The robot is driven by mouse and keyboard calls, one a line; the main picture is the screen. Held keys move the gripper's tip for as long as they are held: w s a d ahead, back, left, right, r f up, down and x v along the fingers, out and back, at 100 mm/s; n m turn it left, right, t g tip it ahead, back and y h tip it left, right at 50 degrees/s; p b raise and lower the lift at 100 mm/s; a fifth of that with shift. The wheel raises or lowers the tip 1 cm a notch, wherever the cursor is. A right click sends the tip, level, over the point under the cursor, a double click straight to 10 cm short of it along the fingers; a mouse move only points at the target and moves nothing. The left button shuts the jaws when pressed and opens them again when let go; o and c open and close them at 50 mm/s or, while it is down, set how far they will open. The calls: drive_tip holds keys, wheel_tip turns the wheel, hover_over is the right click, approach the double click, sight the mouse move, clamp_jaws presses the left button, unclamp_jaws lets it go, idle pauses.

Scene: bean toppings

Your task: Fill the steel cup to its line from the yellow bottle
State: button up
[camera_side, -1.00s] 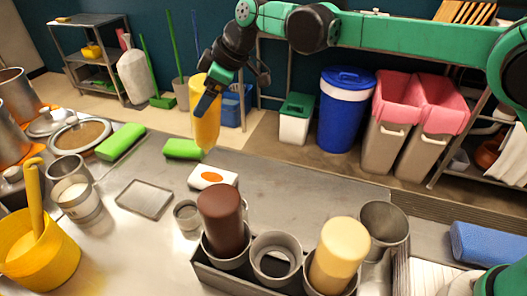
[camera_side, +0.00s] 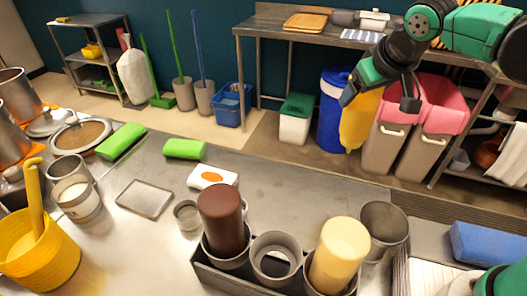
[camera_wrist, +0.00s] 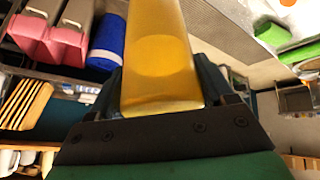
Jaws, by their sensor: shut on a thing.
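My gripper (camera_side: 378,100) is shut on the yellow bottle (camera_side: 358,122), high up at the right, in front of the bins in the side view. The bottle hangs below the fingers, slightly tilted, its narrower end down. In the wrist view the bottle (camera_wrist: 160,75) is between the fingers, with a darker oval showing in it. Several steel cups show: a small one (camera_side: 186,215) at mid-counter, a larger one (camera_side: 384,226) right of the bottle rack, and one with white contents (camera_side: 78,200) at left. I cannot tell which is meant; no fill line is readable. The bottle is apart from all.
A dark rack (camera_side: 215,275) holds a brown bottle (camera_side: 222,215), an empty ring (camera_side: 275,257) and a cream bottle (camera_side: 340,252). The counter's middle right is clear.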

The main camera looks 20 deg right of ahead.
idle(0.4)
drive_tip(key=w+a+f+n+g+y, duration=0.1)
drive_tip(key=w+a+f+n+y, duration=0.1)
drive_tip(key=a, duration=0.9)
drive_tip(key=w+a+f+n+g+y, duration=0.1)
drive_tip(key=w+a+n+y, duration=0.1)
drive_tip(key=a, duration=0.9)
drive_tip(key=shift+w+a+f+n, duration=0.15)
drive_tip(key=shift+w+f+n, duration=0.25)
drive_tip(key=shift+w+n, duration=0.3)
drive_tip(key=shift+o, duration=0.2)
clamp_jaws()
idle(4.1)
